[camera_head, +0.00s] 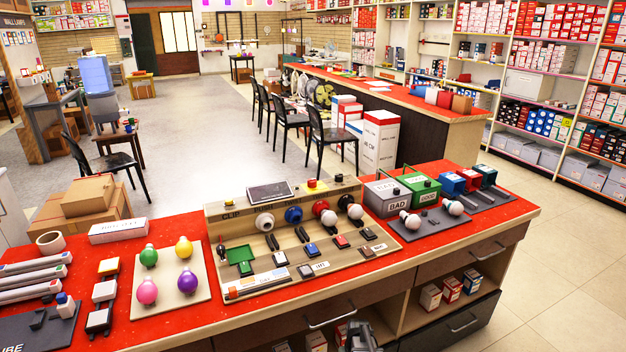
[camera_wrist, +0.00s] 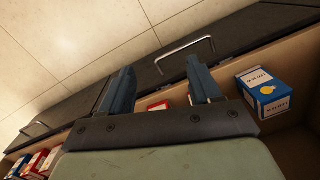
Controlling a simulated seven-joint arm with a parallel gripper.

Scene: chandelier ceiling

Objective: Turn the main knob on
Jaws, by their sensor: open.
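A wooden test board (camera_head: 225,222) stands on the red counter top, with a raised back and a sloped front. Its back carries round fittings: a white one (camera_head: 265,221), a blue one (camera_head: 293,215) and a red one (camera_head: 320,208). Small switches, a green tray and labels sit on its front. I cannot tell which part is the main knob. My gripper (camera_head: 360,338) shows at the bottom edge of the head view, in front of the counter and below the board. In the wrist view my gripper (camera_wrist: 160,66) is open and empty, facing drawers and a shelf.
Coloured bulbs on a board (camera_head: 170,282) lie left of the test board. Drawer handles (camera_head: 330,316) stick out from the counter front. Small boxes (camera_wrist: 266,92) sit in the open shelf. The floor at right is clear.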

